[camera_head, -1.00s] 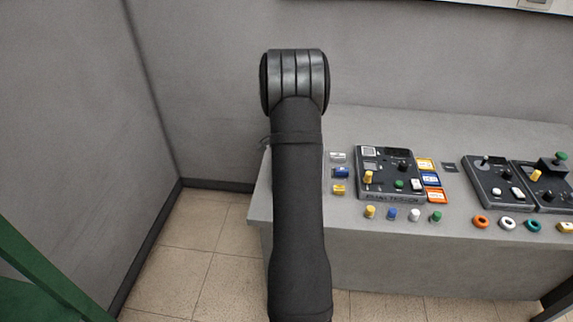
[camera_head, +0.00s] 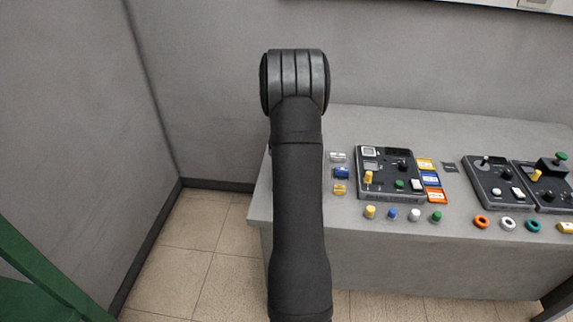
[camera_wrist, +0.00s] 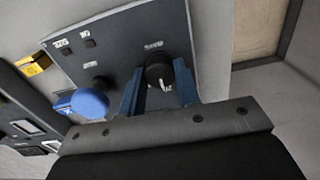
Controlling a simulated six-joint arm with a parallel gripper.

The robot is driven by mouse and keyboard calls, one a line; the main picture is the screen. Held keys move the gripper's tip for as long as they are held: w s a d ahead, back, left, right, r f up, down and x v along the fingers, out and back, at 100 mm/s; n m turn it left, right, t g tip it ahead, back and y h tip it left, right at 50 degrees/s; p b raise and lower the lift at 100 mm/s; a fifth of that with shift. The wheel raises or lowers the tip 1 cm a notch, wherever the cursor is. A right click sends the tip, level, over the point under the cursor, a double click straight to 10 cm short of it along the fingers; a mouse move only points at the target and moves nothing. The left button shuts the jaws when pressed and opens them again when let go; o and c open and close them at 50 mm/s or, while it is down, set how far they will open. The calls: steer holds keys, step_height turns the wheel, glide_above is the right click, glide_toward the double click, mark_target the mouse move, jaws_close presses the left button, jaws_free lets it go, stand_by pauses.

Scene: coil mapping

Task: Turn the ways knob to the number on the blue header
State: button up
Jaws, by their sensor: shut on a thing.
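In the wrist view, my gripper (camera_wrist: 160,80) has its two blue fingers closed around a black round knob (camera_wrist: 157,66) with a white pointer mark. The knob sits on a dark grey panel (camera_wrist: 125,45). White lettering shows beside it, too small to read. In the head view my arm hides the gripper and this panel. A blue edge (camera_wrist: 63,104) shows behind a blue dome-shaped knob (camera_wrist: 90,103) in the wrist view.
The panel edge and floor (camera_wrist: 259,28) show right of the knob.

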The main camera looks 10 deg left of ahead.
stand_by(0.4)
steer(key=o, duration=1)
step_height(320, 180, up, 17)
steer(key=shift+r, duration=0.2)
step_height(320, 180, down, 17)
steer(key=shift+f, duration=0.2)
stand_by(0.3)
